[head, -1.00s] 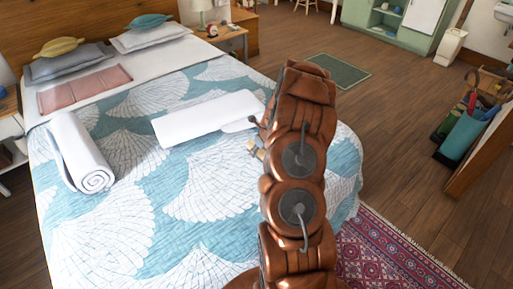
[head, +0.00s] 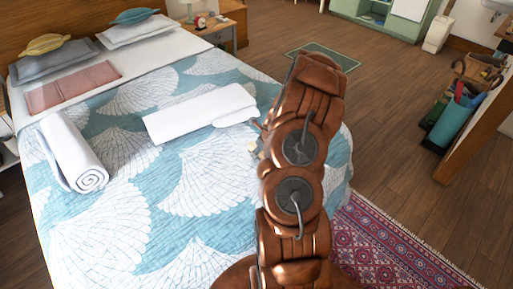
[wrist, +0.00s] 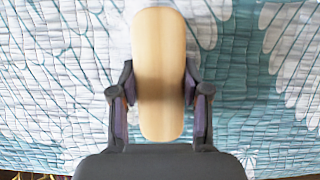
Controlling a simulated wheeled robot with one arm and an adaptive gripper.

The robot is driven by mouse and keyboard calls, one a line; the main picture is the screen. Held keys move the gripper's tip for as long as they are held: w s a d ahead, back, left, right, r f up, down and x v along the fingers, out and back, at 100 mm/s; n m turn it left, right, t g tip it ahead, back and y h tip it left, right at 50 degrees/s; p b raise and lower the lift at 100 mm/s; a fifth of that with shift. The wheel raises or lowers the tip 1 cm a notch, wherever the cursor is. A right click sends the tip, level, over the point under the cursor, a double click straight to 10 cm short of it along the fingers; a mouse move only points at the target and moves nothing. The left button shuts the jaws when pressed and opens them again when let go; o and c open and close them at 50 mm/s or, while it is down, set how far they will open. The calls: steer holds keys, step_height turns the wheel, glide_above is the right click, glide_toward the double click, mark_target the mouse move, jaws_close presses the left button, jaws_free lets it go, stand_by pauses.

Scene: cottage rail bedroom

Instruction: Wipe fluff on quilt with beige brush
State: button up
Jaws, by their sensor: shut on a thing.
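The beige brush (wrist: 160,60), a long rounded pale-wood shape, is gripped between the two fingers of my gripper (wrist: 160,95) in the wrist view. Its underside is hidden, so I cannot tell whether it touches the cloth. The quilt (head: 95,215), blue-green with white fan patterns, covers the bed in the head view and also fills the background of the wrist view (wrist: 250,100). In the head view my arm hides most of the gripper; only small pale and dark bits show at its left edge. I cannot make out any fluff on the quilt.
A folded white cloth (head: 195,112) lies mid-bed, left of my arm. A rolled white towel (head: 75,155) lies on the bed's left side. A pink folded cloth (head: 72,87) and pillows lie toward the headboard. A patterned red rug (head: 385,250) is on the floor at right.

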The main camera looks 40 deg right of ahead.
steer(key=shift+s+a, duration=0.1)
steer(key=shift+s, duration=0.3)
steer(key=shift+a, duration=0.1)
